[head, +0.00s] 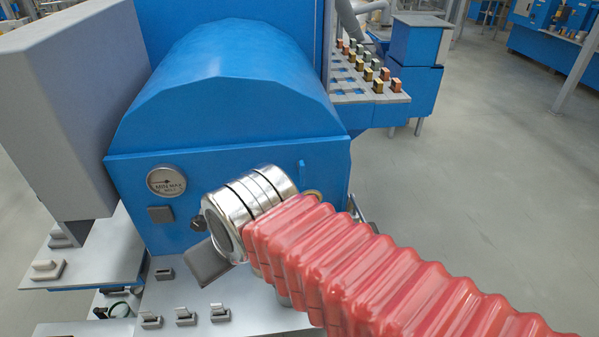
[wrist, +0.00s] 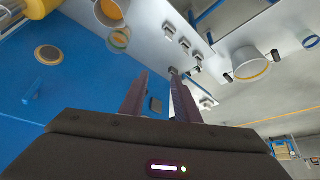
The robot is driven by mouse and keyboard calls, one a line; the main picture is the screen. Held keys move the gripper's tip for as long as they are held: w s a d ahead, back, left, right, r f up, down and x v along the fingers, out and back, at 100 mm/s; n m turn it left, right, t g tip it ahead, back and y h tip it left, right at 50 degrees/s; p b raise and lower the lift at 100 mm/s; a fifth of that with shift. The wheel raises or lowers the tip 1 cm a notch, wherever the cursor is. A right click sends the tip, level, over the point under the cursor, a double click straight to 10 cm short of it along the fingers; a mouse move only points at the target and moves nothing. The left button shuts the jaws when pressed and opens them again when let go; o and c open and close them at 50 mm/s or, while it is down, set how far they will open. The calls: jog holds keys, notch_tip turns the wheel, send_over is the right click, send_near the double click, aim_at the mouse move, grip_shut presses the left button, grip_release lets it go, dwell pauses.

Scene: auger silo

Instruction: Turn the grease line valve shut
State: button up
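My gripper (wrist: 159,76) shows in the wrist view with its two dark fingers apart and nothing seen held between them. I cannot tell for certain which part is the grease line valve. A small dark knob (head: 198,223) sits low on the front of the blue housing (head: 240,160), left of my wrist. A short blue upright lever (head: 302,171) stands on the same front at right. A brass-coloured round part (head: 314,195) beside it is partly hidden by my arm. No contact shows.
A round MIN MAX gauge (head: 166,181) and a dark square plate (head: 160,214) are on the housing front. A grey box (head: 60,110) juts out at left. A metal shelf (head: 225,312) with several small latches lies below.

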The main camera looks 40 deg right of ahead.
jog(key=m+g+h, duration=0.2)
jog(key=m, duration=0.5)
send_near(303, 166)
jog(key=shift+s+a+r+h, duration=0.2)
jog(key=shift+a+r+h, duration=0.1)
jog(key=shift+a+r, duration=0.05)
jog(key=x, duration=1.3)
jog(key=shift+w+f, duration=0.2)
jog(key=shift+f, duration=0.15)
grip_shut()
